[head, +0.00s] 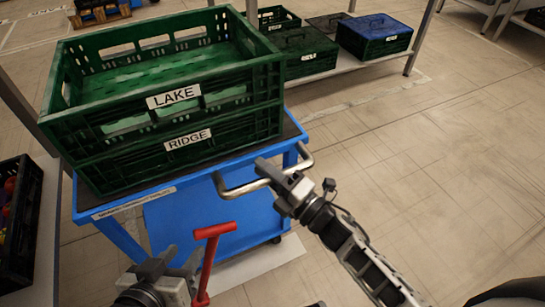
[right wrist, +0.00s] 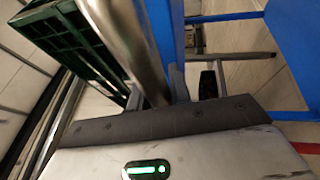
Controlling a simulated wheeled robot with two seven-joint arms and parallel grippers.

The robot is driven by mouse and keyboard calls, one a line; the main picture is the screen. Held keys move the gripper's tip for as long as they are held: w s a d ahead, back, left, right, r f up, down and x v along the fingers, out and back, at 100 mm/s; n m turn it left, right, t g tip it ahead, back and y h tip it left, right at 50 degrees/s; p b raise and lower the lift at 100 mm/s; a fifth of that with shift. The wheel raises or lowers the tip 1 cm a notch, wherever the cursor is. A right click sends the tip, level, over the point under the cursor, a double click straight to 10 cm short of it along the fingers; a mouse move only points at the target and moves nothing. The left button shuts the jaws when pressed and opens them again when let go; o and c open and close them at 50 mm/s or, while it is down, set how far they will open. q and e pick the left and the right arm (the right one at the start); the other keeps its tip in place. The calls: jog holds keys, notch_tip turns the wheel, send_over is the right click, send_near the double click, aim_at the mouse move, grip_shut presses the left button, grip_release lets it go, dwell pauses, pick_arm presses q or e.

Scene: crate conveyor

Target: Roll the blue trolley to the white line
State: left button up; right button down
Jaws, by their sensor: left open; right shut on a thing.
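The blue trolley (head: 203,222) stands in front of me, with a bent steel push handle (head: 240,190) on its near right side. My right gripper (head: 283,183) is shut on this handle; the handle also fills the upper middle of the right wrist view (right wrist: 132,42). My left gripper (head: 178,268) is open at the lower left, beside a red T-shaped lever (head: 212,233); whether they touch is unclear. A pale strip (head: 262,265) lies on the floor by the trolley's foot; I cannot tell if it is the white line.
Two stacked green crates, LAKE (head: 125,110) above RIDGE (head: 235,128), ride on the trolley. A low shelf (head: 345,68) with green crates and a blue-lidded crate (head: 385,45) stands behind. A dark crate (head: 38,225) is at the left.

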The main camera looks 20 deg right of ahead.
pick_arm(q)
jog(key=shift+d, duration=0.2)
pick_arm(e)
jog(key=shift+s+d, duration=0.1)
jog(key=shift+s, duration=0.3)
jog(key=c, duration=1.3)
grip_release()
pick_arm(q)
jog(key=shift+a, duration=0.1)
pick_arm(e)
jog(key=shift+s, duration=0.1)
pick_arm(q)
jog(key=shift+a+f+p, duration=0.1)
jog(key=shift+f+p, duration=0.1)
jog(key=shift+p, duration=0.25)
pick_arm(e)
jog(key=v, duration=1.6)
pick_arm(q)
jog(key=shift+s+g, duration=0.15)
jog(key=shift+g, duration=0.15)
